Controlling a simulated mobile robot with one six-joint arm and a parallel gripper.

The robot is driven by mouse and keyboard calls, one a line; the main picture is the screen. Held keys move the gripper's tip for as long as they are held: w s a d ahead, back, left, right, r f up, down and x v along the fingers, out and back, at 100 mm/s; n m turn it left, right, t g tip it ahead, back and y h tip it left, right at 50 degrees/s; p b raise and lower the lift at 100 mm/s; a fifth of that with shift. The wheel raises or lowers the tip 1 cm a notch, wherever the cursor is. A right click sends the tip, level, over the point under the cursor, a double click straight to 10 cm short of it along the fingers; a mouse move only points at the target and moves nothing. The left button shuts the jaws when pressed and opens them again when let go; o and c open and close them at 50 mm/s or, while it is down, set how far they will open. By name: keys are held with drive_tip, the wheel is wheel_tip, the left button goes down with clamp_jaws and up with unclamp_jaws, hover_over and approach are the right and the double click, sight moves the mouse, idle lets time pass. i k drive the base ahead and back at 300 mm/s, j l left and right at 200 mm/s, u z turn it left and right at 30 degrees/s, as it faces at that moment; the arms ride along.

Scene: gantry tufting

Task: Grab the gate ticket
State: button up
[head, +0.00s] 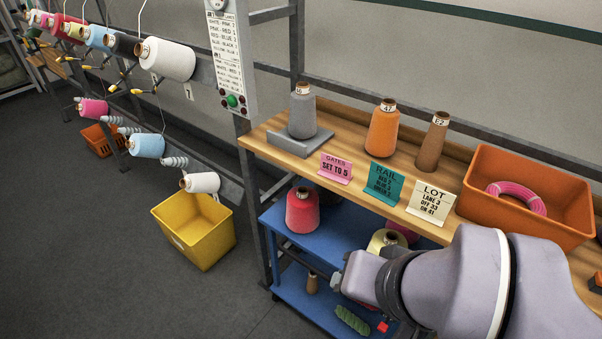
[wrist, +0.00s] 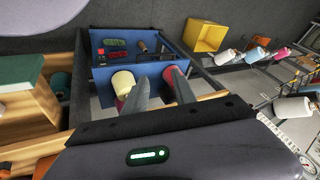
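The gate ticket is a pink folded card (head: 335,168) reading "GATES SET TO 5". In the head view it stands near the front edge of the wooden shelf (head: 265,142), left of a teal RAIL card (head: 384,182) and a cream LOT card (head: 431,203). My gripper (wrist: 157,76) shows two grey fingers with a gap between them and nothing held. In the head view my arm's end is low at the right, below the shelf edge and apart from the pink card. I cannot make out the pink card in the wrist view.
Grey (head: 302,112), orange (head: 382,130) and brown (head: 432,145) cones stand behind the cards. An orange bin (head: 520,220) holding a pink ring is at the right. A blue cart (head: 335,243) with cones stands below. A yellow crate (head: 195,235) sits on the floor.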

sight(336, 168)
drive_tip(key=i+j+z, duration=0.8)
drive_tip(key=j, duration=0.25)
